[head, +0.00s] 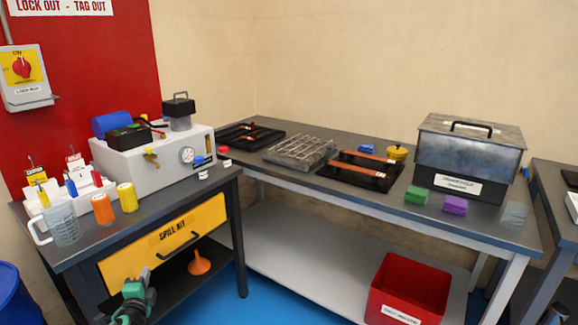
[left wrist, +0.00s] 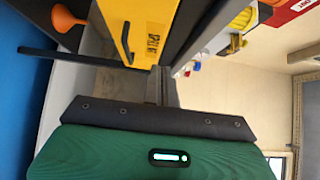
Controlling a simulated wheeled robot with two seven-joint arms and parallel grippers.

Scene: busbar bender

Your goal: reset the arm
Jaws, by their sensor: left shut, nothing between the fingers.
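My left gripper (head: 140,282) is at the bottom left of the head view, in front of the yellow spill kit drawer (head: 165,243) and below the bench top. It is shut and empty, apart from everything on the benches. In the left wrist view its green body fills the bottom, with the fingers (left wrist: 164,88) pointing toward the drawer (left wrist: 140,30). My right gripper is not in view. The grey busbar bender (head: 155,155), with a pressure gauge, black parts and a blue cylinder, stands on the left bench.
An orange funnel (head: 200,263) is on the shelf under the drawer. A beaker (head: 64,225) and orange and yellow pots are near the bench's front edge. Trays with copper bars, a metal box (head: 468,150) and a red bin (head: 412,290) are at right. Blue floor between is clear.

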